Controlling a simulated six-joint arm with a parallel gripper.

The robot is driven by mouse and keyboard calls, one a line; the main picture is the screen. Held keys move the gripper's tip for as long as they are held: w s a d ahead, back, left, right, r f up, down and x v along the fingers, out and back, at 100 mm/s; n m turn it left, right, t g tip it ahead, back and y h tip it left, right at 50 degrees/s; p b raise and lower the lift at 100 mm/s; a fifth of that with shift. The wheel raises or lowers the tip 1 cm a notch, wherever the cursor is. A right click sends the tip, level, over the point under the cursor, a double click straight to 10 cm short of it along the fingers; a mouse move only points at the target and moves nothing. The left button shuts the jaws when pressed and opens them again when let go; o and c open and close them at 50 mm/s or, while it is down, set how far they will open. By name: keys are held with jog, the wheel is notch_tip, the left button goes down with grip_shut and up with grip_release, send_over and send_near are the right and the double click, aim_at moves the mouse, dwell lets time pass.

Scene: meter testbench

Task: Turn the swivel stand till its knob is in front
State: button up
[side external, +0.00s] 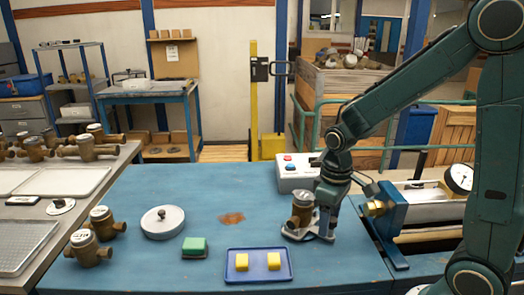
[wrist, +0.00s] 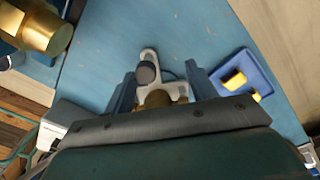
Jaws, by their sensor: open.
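The swivel stand is a light grey, branched plate (wrist: 178,90) with a dark round knob (wrist: 147,72) in the wrist view. The knob is on the side toward the vise, to the right in the side view, where my gripper hides it. In the side view the stand's grey base (side external: 292,233) rests on the blue bench with a brass meter (side external: 302,208) above it. My gripper (wrist: 163,78) is open and points down. Its two blue fingers are on either side of the stand. In the side view my gripper (side external: 320,222) is low beside the meter; contact is unclear.
A blue tray (side external: 259,279) with two yellow blocks lies in front. A vise (side external: 392,222) with a brass fitting stands to the right, a button box (side external: 296,182) behind.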

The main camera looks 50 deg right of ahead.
jog(key=shift+a, duration=0.2)
jog(key=shift+w+a, duration=0.1)
jog(key=shift+a, duration=0.35)
jog(key=shift+o, duration=0.4)
jog(key=o, duration=0.4)
jog(key=shift+c, duration=0.2)
jog(key=shift+r, duration=0.15)
jog(key=shift+r, duration=2.6)
jog(key=shift+d+r, duration=0.1)
